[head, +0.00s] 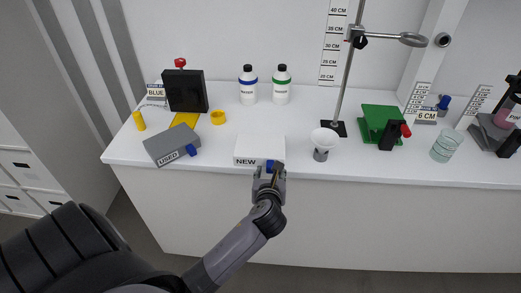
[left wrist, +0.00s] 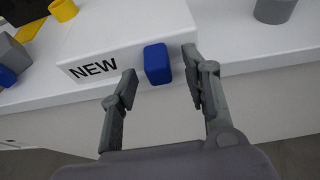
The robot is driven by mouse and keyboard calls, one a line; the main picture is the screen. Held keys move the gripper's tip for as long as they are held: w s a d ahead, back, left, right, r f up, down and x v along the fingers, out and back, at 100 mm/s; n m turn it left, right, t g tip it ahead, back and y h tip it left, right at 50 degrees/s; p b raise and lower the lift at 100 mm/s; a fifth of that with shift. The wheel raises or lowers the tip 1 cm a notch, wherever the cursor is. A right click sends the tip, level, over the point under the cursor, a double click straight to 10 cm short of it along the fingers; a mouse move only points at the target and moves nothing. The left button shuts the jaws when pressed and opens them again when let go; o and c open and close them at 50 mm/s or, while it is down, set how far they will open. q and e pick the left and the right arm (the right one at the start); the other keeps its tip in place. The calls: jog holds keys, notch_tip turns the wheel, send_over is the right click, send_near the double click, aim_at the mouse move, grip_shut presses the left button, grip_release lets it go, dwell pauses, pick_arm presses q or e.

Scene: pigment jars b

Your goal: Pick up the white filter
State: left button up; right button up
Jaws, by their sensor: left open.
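No loose white filter can be made out for sure. A white cone-shaped piece (head: 323,137) sits on a small grey cup near the counter's front edge; I cannot tell whether it is a filter. A white box labelled NEW (head: 258,147) lies left of it, with a blue block (left wrist: 157,64) on its front face. The box also shows in the left wrist view (left wrist: 125,30). My left gripper (head: 270,170) is open and empty at the box's front. In the left wrist view its fingertips (left wrist: 160,68) appear on either side of the blue block, with no clear contact.
A grey box with a blue block (head: 170,146) lies to the left, near a yellow cup (head: 218,117). Two white bottles (head: 248,86) stand behind.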

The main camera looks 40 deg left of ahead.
pick_arm(q)
grip_shut()
dwell(0.5)
jog(key=shift+r, duration=0.1)
